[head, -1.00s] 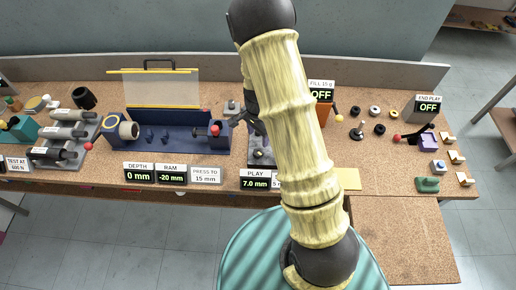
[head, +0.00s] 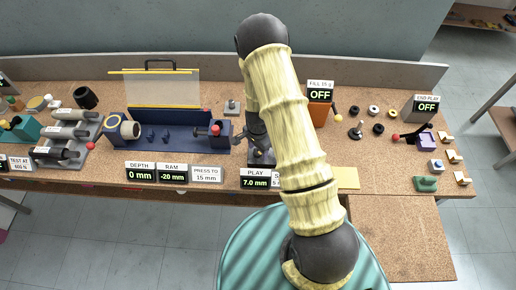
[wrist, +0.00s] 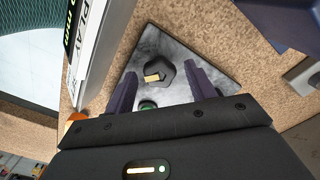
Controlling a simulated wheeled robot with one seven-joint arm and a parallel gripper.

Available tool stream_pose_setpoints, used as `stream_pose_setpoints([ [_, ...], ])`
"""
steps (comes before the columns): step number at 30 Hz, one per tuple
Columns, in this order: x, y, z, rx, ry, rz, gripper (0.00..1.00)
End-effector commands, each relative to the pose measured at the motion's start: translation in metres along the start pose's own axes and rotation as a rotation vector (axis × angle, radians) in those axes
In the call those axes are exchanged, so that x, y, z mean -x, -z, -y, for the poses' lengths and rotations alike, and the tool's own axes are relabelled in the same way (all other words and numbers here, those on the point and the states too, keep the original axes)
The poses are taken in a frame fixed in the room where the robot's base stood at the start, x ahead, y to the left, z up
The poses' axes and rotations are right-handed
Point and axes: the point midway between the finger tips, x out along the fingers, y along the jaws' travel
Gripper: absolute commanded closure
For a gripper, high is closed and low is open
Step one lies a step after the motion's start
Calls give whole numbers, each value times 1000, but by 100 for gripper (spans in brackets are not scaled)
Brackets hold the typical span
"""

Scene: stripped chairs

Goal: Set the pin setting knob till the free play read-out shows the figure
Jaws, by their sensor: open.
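The pin setting knob (wrist: 166,74) is a dark, many-sided knob with a tan mark, on a grey metal plate (wrist: 152,45) in the wrist view. My gripper (wrist: 161,80) is open, with one dark finger on each side of the knob; I cannot tell whether they touch it. In the head view my gripper (head: 243,136) is over the plate, and my arm hides part of it. The free play read-out (head: 255,182) shows 7.0 mm. The label beside it (head: 275,178) is mostly hidden by my arm. A green spot (wrist: 148,105) shows below the knob.
A blue press fixture (head: 175,140) stands left of my gripper, with DEPTH and RAM read-outs in front. An orange box (head: 318,113) with an OFF display is on the right. Rings and a purple block (head: 424,138) lie further right. The PLAY sign (wrist: 97,40) stands close to the gripper.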

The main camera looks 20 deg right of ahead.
Motion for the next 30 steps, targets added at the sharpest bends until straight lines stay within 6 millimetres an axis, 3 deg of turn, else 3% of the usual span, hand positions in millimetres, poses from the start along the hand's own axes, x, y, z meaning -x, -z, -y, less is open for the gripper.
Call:
stream_pose_setpoints([
  [1,0,0,0,0,0,0,49],
  [7,0,0,0,0,0,0,88],
  [8,0,0,0,0,0,0,90],
  [20,0,0,0,50,0,0,90],
  [30,-1,0,0,252,0,0,90],
])
